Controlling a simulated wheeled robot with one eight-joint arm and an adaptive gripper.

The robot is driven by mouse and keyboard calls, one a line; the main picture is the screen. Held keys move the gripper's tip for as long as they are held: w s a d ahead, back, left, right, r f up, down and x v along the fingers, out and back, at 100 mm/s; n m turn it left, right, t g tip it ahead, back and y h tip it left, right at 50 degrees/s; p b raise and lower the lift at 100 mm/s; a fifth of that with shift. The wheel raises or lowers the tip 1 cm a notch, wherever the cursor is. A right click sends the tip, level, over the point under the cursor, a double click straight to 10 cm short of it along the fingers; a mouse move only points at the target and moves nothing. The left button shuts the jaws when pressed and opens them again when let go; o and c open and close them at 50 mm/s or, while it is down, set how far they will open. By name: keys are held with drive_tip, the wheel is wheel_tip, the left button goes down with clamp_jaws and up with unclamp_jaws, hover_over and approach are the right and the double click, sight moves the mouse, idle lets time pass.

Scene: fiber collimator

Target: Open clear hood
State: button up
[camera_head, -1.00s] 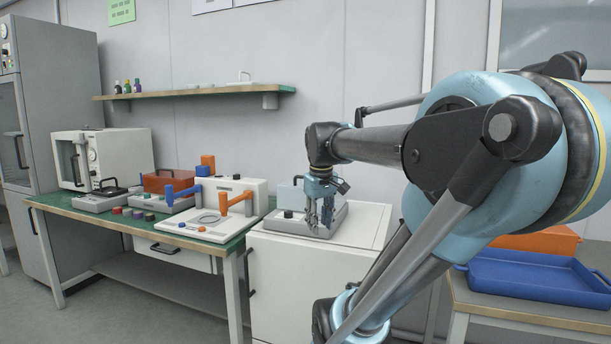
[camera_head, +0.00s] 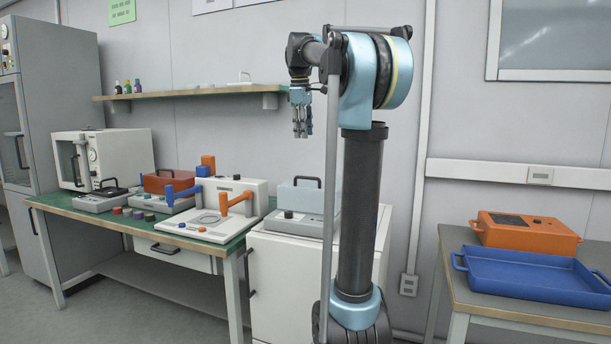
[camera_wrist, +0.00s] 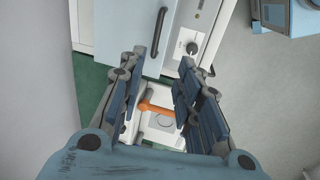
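The clear hood (camera_head: 296,196) is a pale blue, see-through box with a dark handle on top. It sits down on a grey base unit (camera_head: 297,225) with a black knob, on the white cabinet. In the wrist view the hood (camera_wrist: 175,22) shows at the top with its dark handle (camera_wrist: 158,32); the knob is to its right. My gripper (camera_head: 302,133) hangs above the hood, fingers pointing down, apart from it. In the wrist view my gripper (camera_wrist: 161,62) has its fingers spread with nothing between them.
Left of the hood, a white device (camera_head: 240,187) with an orange handle stands on the green-topped bench. A wall shelf (camera_head: 195,92) runs behind, left of my gripper. A blue tray (camera_head: 530,272) and an orange case (camera_head: 525,231) are on the right table.

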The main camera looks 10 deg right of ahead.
hover_over(314, 189)
drive_tip(key=w+a, duration=0.3)
drive_tip(key=f, duration=1.6)
drive_tip(key=shift+w+d+f, duration=0.2)
drive_tip(key=shift+d+f, duration=0.05)
drive_tip(key=shift+f, duration=0.05)
clamp_jaws()
